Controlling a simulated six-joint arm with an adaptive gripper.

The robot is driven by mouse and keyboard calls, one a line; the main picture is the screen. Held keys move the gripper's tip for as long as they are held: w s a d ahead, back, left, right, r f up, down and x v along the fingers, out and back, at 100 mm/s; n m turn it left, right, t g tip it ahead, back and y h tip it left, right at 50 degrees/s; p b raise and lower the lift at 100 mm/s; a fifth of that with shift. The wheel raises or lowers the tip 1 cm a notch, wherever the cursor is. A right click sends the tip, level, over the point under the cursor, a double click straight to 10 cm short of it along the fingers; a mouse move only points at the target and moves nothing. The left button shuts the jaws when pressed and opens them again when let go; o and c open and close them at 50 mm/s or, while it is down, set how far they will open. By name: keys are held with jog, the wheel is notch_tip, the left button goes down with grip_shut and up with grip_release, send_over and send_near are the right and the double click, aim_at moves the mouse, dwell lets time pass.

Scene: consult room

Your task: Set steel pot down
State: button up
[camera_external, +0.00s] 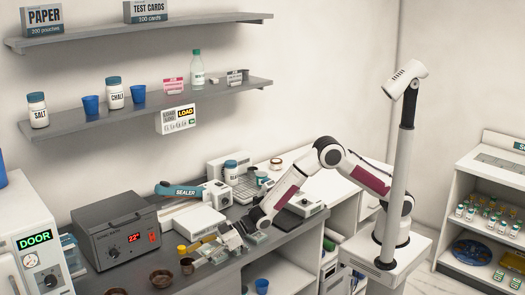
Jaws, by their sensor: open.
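My gripper (230,238) reaches down and left over the dark grey counter (225,277), low near its front part. It is open, and its fingers are small and partly merged with the pale things behind them. I cannot clearly make out a steel pot; small grey metallic shapes lie around the fingers, but I cannot tell whether one is the pot or touches the fingers.
A grey heater box (117,230) reading 22 stands left on the counter. A small yellow-capped jar (182,250), a brown jar (187,266) and a brown bowl (162,280) stand in front. The sealer (180,190) and a white scale (305,204) flank the working area.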

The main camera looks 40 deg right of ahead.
aim_at(187, 262)
jog(key=shift+a+f, duration=0.35)
jog(key=shift+a, duration=0.2)
jog(key=shift+a+f, duration=0.3)
jog(key=shift+a, duration=0.25)
jog(key=shift+x, duration=1)
jog(key=shift+c, duration=0.5)
jog(key=c, duration=1.1)
jog(key=shift+r, duration=0.1)
jog(key=shift+c, duration=0.2)
notch_tip(187, 262, up, 10)
